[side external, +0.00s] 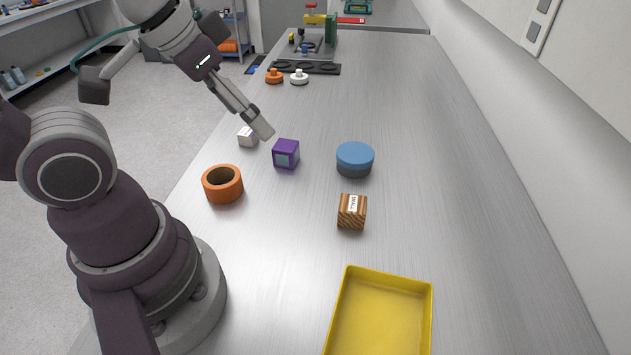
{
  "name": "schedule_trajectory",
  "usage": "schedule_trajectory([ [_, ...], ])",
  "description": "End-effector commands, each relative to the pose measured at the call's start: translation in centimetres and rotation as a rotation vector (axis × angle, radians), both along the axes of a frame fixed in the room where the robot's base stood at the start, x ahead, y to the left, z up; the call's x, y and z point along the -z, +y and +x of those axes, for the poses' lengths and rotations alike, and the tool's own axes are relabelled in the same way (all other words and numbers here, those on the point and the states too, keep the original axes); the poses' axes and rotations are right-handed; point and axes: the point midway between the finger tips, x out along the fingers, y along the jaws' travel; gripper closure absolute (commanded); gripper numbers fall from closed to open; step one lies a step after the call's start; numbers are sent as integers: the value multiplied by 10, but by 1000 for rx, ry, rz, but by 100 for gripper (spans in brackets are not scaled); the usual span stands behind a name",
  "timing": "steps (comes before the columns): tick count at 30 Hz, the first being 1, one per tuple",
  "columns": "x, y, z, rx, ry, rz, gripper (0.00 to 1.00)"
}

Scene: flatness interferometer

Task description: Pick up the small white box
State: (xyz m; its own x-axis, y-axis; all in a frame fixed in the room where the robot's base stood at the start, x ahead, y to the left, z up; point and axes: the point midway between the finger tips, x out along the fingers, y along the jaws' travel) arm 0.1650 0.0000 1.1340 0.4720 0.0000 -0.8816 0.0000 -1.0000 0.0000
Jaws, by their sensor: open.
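The small white box (247,137) sits on the metal table near its left edge, left of the purple box. My gripper (265,131) is open and empty. In the picture its fingertips are just right of the white box and partly overlap its right side. I cannot tell the exact height of the fingertips above the table. The fingers point down and to the right.
A purple box (286,154) stands close to my gripper. Nearby are an orange ring (222,184), a blue round container (355,159) and a wooden block (352,211). A yellow tray (430,310) is in front. Orange (274,77) and white (299,78) knobbed pieces stand farther back.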

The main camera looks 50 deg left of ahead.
Motion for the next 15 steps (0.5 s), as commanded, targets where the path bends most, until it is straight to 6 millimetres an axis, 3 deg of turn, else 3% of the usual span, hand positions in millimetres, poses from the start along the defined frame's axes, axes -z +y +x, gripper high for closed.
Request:
schedule_trajectory([
  [7, 0, 0, 0, -1, 0, 0, 30],
  [10, -1, 7, 9, -34, 9, 0, 30],
  [13, 0, 31, 34, -129, 32, -3, 30],
  [15, 6, 60, 56, -219, 45, -7, 30],
])
